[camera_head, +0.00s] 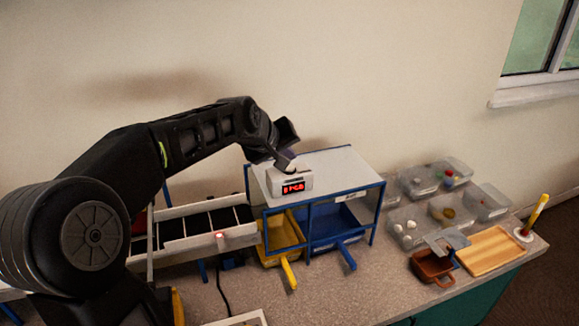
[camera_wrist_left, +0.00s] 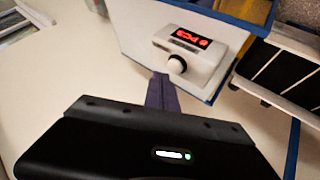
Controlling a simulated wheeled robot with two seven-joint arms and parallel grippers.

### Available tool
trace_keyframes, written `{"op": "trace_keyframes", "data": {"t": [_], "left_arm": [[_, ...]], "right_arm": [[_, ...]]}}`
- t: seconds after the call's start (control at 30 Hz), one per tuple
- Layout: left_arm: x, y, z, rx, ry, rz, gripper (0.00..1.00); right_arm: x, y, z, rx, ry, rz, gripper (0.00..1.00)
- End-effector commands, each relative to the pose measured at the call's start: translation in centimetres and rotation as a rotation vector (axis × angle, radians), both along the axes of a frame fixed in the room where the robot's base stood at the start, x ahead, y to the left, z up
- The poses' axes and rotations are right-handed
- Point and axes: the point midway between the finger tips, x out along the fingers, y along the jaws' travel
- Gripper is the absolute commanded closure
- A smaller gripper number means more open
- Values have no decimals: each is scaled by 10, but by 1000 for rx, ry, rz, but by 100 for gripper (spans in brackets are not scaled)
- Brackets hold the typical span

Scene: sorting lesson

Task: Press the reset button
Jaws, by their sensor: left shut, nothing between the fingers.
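A small white counter box (camera_head: 292,183) with a red lit display sits on the front part of the white top of a blue-framed stand (camera_head: 335,168). The wrist view shows the counter box (camera_wrist_left: 192,50) closer, with a round black button (camera_wrist_left: 177,64) beside its display. My left gripper (camera_head: 287,158) is over the stand's top, just behind the counter box. In the left wrist view its dark purple fingers (camera_wrist_left: 161,92) are shut and empty, with their tips close to the button. I cannot tell whether they touch the counter box. My right gripper is not in view.
A yellow bin (camera_head: 283,232) and a blue bin (camera_head: 335,226) sit in the stand. A conveyor (camera_head: 205,222) adjoins it on the left. Clear trays (camera_head: 436,178), a brown scoop-like container (camera_head: 432,266) and a wooden board (camera_head: 491,251) are at right.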

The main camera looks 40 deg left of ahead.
Motion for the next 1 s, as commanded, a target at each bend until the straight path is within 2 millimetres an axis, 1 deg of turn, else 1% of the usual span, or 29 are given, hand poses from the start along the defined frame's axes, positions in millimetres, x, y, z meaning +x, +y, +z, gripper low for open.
{"op": "trace_keyframes", "data": {"t": [0.17, 0.4, 1.0], "left_arm": [[0, 0, -1, 0, 0, 0, 100], [0, 0, -9, 0, 0, 0, 100], [0, 0, -11, 0, 0, 0, 100]], "right_arm": [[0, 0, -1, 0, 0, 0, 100], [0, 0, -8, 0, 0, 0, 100], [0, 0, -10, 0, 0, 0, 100]]}}
